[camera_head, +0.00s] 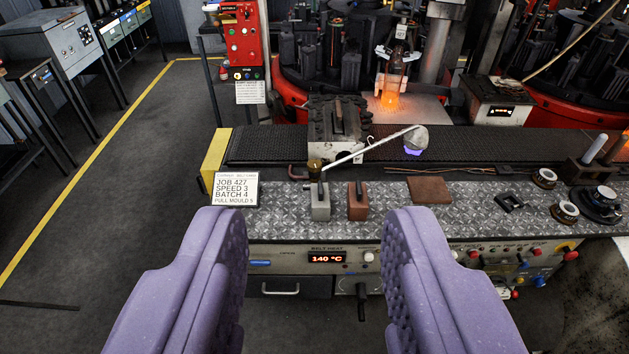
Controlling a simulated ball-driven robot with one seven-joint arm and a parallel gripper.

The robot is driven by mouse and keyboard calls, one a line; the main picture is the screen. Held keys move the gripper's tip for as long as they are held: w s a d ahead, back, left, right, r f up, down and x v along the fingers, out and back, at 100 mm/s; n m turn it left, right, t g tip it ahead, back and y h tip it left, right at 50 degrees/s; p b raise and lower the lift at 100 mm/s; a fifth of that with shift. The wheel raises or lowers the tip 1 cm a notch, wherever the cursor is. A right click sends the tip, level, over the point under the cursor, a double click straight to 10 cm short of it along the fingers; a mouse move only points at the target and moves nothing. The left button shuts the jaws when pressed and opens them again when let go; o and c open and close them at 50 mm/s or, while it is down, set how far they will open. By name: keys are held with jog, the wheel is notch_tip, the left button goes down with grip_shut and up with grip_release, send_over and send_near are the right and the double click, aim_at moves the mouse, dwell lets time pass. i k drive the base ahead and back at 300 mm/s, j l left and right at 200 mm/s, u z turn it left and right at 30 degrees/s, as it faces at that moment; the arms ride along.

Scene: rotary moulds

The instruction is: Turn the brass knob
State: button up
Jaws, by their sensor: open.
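My gripper (316,222) is open and empty, its two purple padded fingers wide apart at the bottom of the view. Between and beyond them is the front of a metal bench (290,212) with a control panel (292,253) below its top. A small brass-coloured knob-like piece (314,166) stands at the left end of a long pale ladle handle. A yellowish round control (567,246) sits at the right of the panel. I cannot tell for sure which of these is the brass knob. My gripper touches neither.
A grey block (320,204) and a reddish block (357,203) with handles stand on the bench. A job sign (236,189) stands at its left end. Several dials and loose parts lie at the right. A glowing bottle (391,85) is behind the belt.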

aim_at(313, 166)
jog(key=i, duration=2)
